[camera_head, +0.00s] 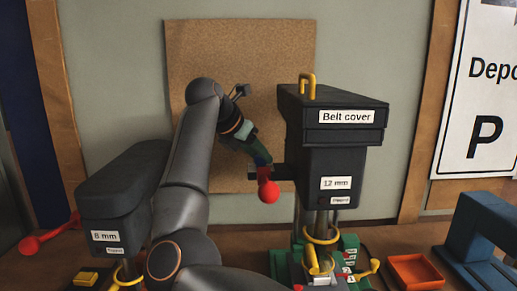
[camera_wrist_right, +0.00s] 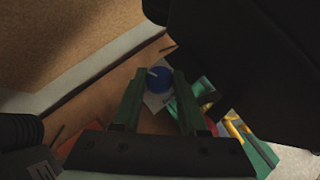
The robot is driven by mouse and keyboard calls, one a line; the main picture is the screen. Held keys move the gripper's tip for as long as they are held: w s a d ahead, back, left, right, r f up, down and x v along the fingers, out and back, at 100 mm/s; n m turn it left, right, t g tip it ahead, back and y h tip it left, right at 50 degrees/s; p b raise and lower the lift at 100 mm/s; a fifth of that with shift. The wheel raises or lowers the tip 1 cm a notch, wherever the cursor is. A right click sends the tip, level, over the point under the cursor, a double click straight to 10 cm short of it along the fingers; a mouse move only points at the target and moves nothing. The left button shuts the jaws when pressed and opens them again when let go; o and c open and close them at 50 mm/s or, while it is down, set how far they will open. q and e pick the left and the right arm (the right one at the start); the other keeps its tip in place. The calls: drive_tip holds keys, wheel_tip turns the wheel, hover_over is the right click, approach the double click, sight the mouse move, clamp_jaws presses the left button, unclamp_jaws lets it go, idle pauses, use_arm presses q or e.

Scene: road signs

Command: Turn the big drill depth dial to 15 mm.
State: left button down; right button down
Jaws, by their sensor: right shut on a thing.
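The big drill (camera_head: 300,160) stands right of centre in the head view, dark, with "Belt cover" and "12 mm" labels. A blue dial (camera_wrist_right: 159,79) with a white mark shows in the wrist view; the mark points to the upper left. My right gripper (camera_head: 258,153), with green fingers, reaches down beside the left of the drill. In the wrist view its fingertips (camera_wrist_right: 159,74) are on either side of the dial, shut on it. No dial numbers are readable. The dial is hidden in the head view. My left gripper is not in view.
A red ball knob (camera_head: 268,191) is close below my right gripper. A smaller drill (camera_head: 120,195) labelled "8 mm" stands at the left. An orange tray (camera_head: 415,270) and a blue machine (camera_head: 480,240) are at the right. A corkboard (camera_head: 240,50) is behind.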

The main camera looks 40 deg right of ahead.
idle(0.4)
drive_tip(key=shift+c, duration=2.2)
unclamp_jaws()
drive_tip(key=shift+a+r, duration=0.1)
drive_tip(key=w+v, duration=0.1)
drive_tip(key=v, duration=1.1)
drive_tip(key=shift+s, duration=0.4)
drive_tip(key=shift+r, duration=0.1)
